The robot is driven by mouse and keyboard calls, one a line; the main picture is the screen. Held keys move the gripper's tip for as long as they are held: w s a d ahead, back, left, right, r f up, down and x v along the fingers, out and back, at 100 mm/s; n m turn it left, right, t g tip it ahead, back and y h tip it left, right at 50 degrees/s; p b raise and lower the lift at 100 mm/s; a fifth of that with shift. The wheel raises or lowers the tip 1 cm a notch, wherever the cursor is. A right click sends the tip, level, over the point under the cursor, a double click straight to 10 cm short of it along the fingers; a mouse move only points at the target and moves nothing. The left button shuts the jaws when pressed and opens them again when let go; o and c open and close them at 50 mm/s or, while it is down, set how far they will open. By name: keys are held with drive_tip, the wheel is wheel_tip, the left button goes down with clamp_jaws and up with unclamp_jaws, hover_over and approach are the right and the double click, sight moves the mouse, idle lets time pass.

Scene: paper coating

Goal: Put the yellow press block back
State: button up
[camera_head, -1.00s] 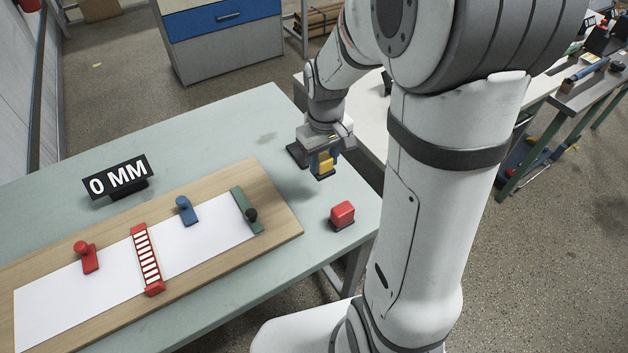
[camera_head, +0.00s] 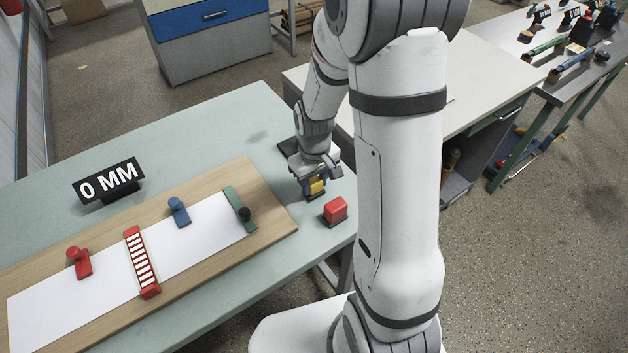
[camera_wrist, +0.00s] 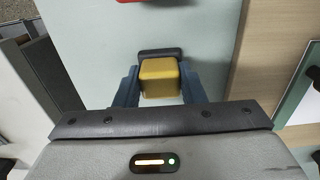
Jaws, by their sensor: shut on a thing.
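The yellow press block (camera_head: 317,187) is between the fingers of my gripper (camera_head: 314,190), near the right end of the green-grey table. In the wrist view the yellow block (camera_wrist: 160,78) has a dark base, and the blue fingers of my gripper (camera_wrist: 160,88) are shut on its two sides. The block is low over the table or on it; I cannot tell whether its base touches. A red block (camera_head: 335,209) with a dark base stands on the table just in front of it and to the right.
A wooden board (camera_head: 275,235) with white paper lies to the left. It carries a red striped piece (camera_head: 140,262), a red clamp (camera_head: 79,262), a blue clamp (camera_head: 179,212) and a green bar (camera_head: 238,208). A dark pad (camera_head: 288,148) lies behind my gripper.

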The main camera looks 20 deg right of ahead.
sight(315, 181)
drive_tip(key=o, duration=1)
drive_tip(key=shift+f, duration=0.1)
drive_tip(key=shift+c, duration=0.2)
wheel_tip(315, 181, up, 12)
drive_tip(key=f, duration=0.1)
drive_tip(key=s+r+m+t, duration=0.3)
drive_tip(key=s+r, duration=0.6)
drive_tip(key=s, duration=0.5)
drive_tip(key=shift+m, duration=0.3)
